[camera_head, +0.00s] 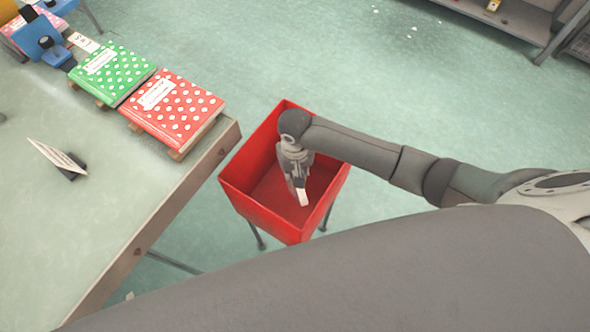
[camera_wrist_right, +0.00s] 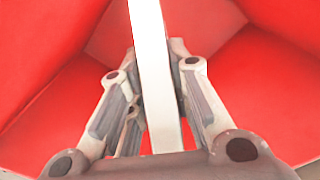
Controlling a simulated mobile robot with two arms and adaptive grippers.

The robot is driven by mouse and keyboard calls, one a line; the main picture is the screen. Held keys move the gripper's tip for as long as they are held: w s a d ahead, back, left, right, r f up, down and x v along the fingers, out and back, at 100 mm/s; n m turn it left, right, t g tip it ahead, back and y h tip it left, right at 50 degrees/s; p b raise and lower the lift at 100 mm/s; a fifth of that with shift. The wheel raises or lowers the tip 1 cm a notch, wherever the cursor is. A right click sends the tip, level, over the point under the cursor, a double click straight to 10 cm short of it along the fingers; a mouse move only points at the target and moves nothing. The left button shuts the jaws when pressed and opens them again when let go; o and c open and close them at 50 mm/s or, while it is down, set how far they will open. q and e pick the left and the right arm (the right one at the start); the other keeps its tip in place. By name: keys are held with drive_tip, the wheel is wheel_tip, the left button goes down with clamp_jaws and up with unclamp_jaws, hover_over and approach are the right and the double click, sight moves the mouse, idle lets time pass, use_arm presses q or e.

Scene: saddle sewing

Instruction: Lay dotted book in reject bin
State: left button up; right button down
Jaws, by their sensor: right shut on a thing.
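The red bin (camera_head: 332,190) stands on legs beside the table. My right gripper (camera_head: 300,188) points down inside its opening. It is shut on a thin pale strip-like thing (camera_head: 304,197), which also shows as a long white strip between the fingers in the right wrist view (camera_wrist_right: 151,60). I cannot tell what the strip belongs to. A red book with white dots (camera_head: 190,105) and a green book with white dots (camera_head: 125,72) lie on the table, each with a white label. A pinkish-red dotted book (camera_head: 38,25) is partly hidden at the far left. My left gripper is not in view.
The table (camera_head: 110,215) fills the left, its right edge close to the bin. A small white card (camera_head: 55,156) stands on it, and a blue device (camera_head: 42,40) is at the back. Shelving (camera_head: 520,20) is at the far right; open floor lies between.

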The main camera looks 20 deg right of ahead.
drive_tip(key=c, duration=1.2)
unclamp_jaws()
drive_tip(key=shift+c, duration=0.2)
drive_tip(key=shift+o, duration=0.4)
drive_tip(key=o, duration=0.5)
